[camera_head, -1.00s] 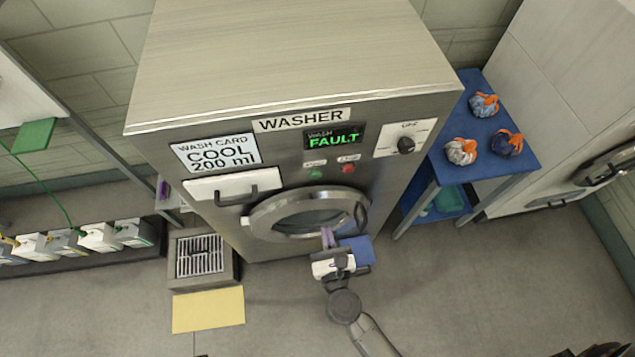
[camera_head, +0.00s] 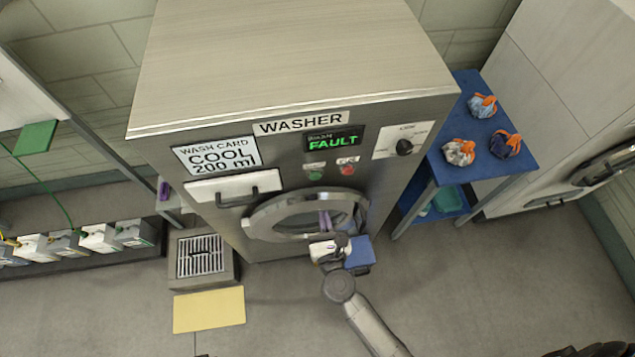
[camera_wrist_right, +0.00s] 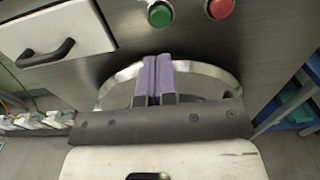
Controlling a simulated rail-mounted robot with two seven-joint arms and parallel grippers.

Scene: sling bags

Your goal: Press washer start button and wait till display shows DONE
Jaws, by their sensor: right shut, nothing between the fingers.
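The washer (camera_head: 225,115) stands in the middle with its round door (camera_head: 262,222) low on the front. Its display (camera_head: 333,141) shows green text reading FAULT. Below it are the green start button (camera_head: 314,175) and a red button (camera_head: 347,169); their small labels are hard to read. In the right wrist view the green button (camera_wrist_right: 160,14) and the red button (camera_wrist_right: 220,8) are near the top edge. My right gripper (camera_head: 325,222), with purple fingers, is in front of the door, below the buttons and apart from them. Its fingers are shut and empty in the wrist view (camera_wrist_right: 153,78). My left gripper is not in view.
A card (camera_head: 218,154) on the washer reads COOL 200 ml. A drawer (camera_head: 235,186) with a dark handle and a dial (camera_head: 404,147) flank the display. A blue table (camera_head: 475,125) with bundles stands right. A floor drain (camera_head: 200,256) lies at left.

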